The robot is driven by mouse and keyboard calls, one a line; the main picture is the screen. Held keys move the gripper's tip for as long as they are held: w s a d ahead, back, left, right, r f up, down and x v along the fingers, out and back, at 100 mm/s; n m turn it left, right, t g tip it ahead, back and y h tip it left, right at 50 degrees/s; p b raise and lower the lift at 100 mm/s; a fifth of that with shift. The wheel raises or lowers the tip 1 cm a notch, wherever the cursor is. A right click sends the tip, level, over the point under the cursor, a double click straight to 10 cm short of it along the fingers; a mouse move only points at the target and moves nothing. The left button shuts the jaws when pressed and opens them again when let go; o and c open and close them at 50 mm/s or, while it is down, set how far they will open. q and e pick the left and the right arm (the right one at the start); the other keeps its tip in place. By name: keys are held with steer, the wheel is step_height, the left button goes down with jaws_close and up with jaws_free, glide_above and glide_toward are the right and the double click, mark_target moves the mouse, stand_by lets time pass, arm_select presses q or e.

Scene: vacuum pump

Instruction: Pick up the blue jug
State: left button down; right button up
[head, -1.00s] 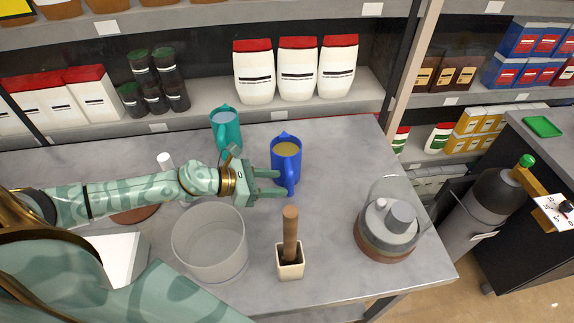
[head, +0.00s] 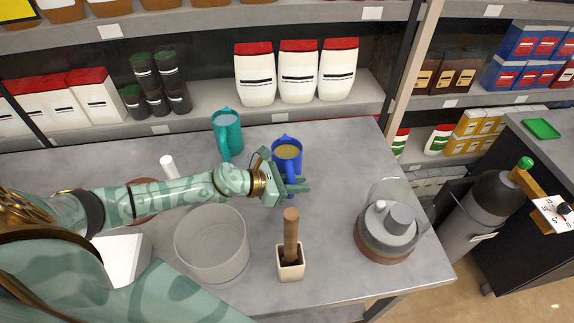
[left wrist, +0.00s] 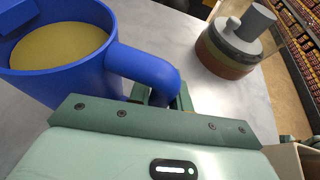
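The blue jug (head: 287,152) stands upright on the grey counter (head: 340,150), with yellowish contents. Its handle faces the front. My left gripper (head: 298,187) is at the handle, on the jug's near side. In the left wrist view the jug (left wrist: 75,60) fills the upper left, and its looped handle (left wrist: 150,68) runs down between the two green fingers of my left gripper (left wrist: 160,96). The fingers sit close on both sides of the handle and look shut on it. The fingertips are partly hidden by the handle. My right gripper is not in view.
A teal jug (head: 226,132) stands to the left of the blue one. A clear round container (head: 212,245), a square pot with a wooden-handled tool (head: 291,250) and a vacuum pump (head: 387,232) stand nearer. Shelves rise behind. Free counter lies right of the blue jug.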

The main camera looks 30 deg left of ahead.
arm_select(q)
steer(key=shift+w+r, duration=0.1)
steer(key=shift+r+p, duration=0.3)
steer(key=shift+r, duration=0.1)
step_height(320, 180, up, 9)
steer(key=p, duration=0.5)
